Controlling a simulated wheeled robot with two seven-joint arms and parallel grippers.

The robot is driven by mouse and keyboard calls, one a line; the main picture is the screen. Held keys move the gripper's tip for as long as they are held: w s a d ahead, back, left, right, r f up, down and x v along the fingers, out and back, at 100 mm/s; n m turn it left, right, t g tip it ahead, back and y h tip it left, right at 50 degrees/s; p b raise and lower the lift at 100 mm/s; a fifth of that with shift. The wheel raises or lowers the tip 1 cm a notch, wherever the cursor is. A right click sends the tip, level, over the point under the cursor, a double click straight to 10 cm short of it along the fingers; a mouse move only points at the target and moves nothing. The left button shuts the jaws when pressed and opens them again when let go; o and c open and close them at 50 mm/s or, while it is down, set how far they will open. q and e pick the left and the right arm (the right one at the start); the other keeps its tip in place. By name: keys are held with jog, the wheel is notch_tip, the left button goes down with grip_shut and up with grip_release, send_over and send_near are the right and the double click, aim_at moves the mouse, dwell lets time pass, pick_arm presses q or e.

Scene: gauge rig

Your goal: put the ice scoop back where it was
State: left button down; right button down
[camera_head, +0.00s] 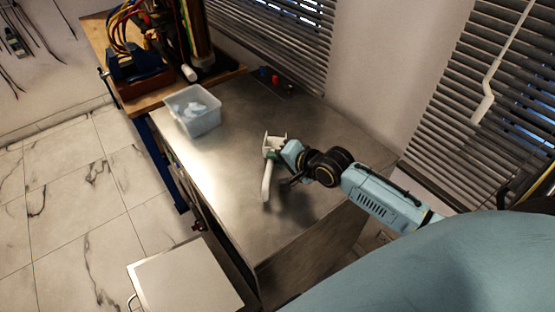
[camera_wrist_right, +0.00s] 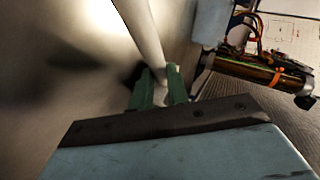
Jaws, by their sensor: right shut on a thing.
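The white ice scoop (camera_head: 266,182) is in my right gripper (camera_head: 272,157), above the right part of the metal counter in the head view. Its handle points toward the front and its broad end toward the back. In the right wrist view, the green fingertips of my right gripper (camera_wrist_right: 158,85) are shut around the white handle of the scoop (camera_wrist_right: 142,30). A translucent bin (camera_head: 197,123) with pale contents stands at the counter's back left, apart from the scoop. My left gripper does not show.
The metal counter (camera_head: 228,205) is mostly clear. A wooden bench (camera_head: 150,101) with cables and equipment stands behind. A pale square-topped box (camera_head: 187,278) stands at the front left.

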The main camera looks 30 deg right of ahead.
jog(key=shift+f, duration=0.7)
dwell(0.4)
jog(key=c, duration=1.3)
grip_release()
